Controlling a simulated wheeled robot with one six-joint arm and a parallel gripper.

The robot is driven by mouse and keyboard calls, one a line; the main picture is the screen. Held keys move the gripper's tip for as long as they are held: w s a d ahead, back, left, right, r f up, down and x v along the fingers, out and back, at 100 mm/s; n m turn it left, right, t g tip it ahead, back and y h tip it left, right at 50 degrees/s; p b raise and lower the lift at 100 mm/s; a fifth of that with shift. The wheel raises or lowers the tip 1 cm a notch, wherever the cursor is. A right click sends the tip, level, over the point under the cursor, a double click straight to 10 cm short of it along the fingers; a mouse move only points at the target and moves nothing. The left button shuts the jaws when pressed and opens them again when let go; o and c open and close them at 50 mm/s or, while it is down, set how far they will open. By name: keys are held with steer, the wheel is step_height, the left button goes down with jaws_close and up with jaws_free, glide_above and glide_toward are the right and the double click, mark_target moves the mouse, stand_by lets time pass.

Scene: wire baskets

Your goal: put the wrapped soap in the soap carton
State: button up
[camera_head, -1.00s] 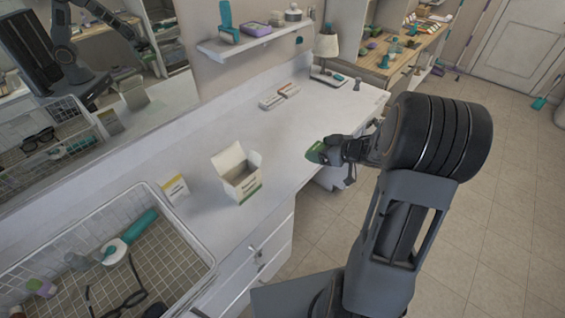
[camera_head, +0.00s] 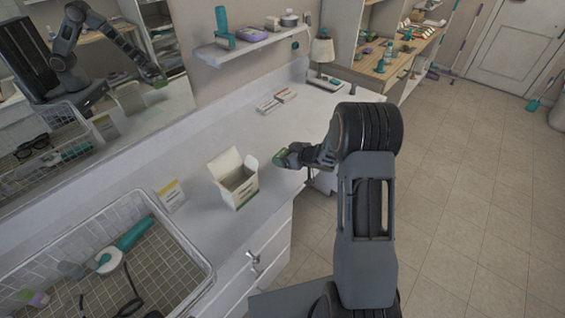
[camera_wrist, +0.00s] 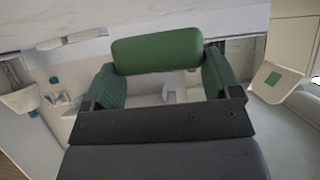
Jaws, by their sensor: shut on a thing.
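The wrapped soap (camera_wrist: 157,50) is a green rounded block, held between the fingertips of my gripper (camera_wrist: 160,80) in the wrist view. In the head view my gripper (camera_head: 283,157) is shut on it above the counter, to the right of the soap carton and apart from it. The soap carton (camera_head: 240,192) is a white open box with a green band near its base. It stands upright on the counter with its flaps spread. Its opening faces up, and I see no soap inside. In the wrist view an open carton (camera_wrist: 276,80) shows at the right.
A small yellow-and-white box (camera_head: 172,196) is left of the carton. The counter between is clear.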

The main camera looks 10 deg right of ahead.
steer(key=f, duration=0.2)
steer(key=w+a+f, duration=0.1)
steer(key=shift+d+f+p, duration=0.1)
steer(key=shift+f+p, duration=0.3)
steer(key=shift+f, duration=0.2)
steer(key=shift+f, duration=0.2)
steer(key=o, duration=0.8)
steer(key=shift+b, duration=0.35)
